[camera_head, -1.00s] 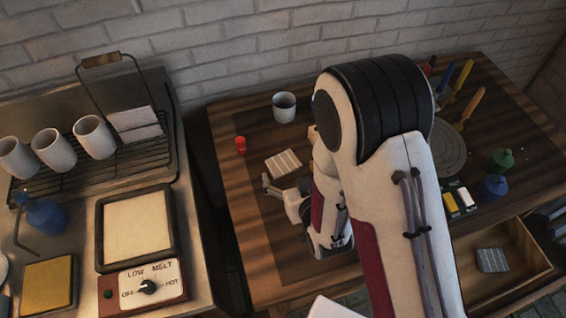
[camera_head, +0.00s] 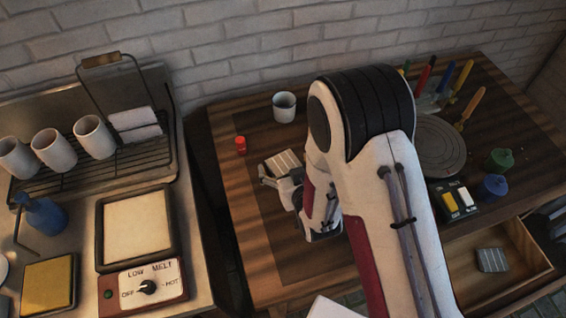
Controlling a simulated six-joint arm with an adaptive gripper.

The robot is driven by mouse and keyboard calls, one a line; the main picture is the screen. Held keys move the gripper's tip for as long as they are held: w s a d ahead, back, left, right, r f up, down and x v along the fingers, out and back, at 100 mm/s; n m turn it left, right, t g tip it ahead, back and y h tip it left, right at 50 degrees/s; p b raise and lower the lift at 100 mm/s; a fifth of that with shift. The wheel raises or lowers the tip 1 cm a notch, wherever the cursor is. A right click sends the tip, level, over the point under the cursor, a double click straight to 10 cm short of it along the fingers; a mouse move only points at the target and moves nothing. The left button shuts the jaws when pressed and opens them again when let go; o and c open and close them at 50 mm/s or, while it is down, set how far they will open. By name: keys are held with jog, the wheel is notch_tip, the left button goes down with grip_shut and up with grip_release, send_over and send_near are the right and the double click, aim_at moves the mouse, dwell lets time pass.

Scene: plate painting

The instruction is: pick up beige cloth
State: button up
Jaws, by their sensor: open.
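The beige cloth (camera_head: 287,158) is a small folded square with pale stripes, lying flat on the wooden table left of my arm. My gripper (camera_head: 267,177) is open and low over the table. It overlaps the cloth's near left part in the picture and hides some of it. I cannot tell whether the fingers touch the cloth.
A red small container (camera_head: 240,145) and a grey mug (camera_head: 284,107) stand behind the cloth. Right of my arm are a round turntable (camera_head: 439,150), upright coloured tools, blue and green jars (camera_head: 499,160) and an open drawer with a grey cloth (camera_head: 491,260).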

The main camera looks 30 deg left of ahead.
aim_at(285, 167)
dwell(0.4)
jog(key=c, duration=1.1)
jog(key=shift+r, duration=0.2)
jog(key=shift+r, duration=4.85)
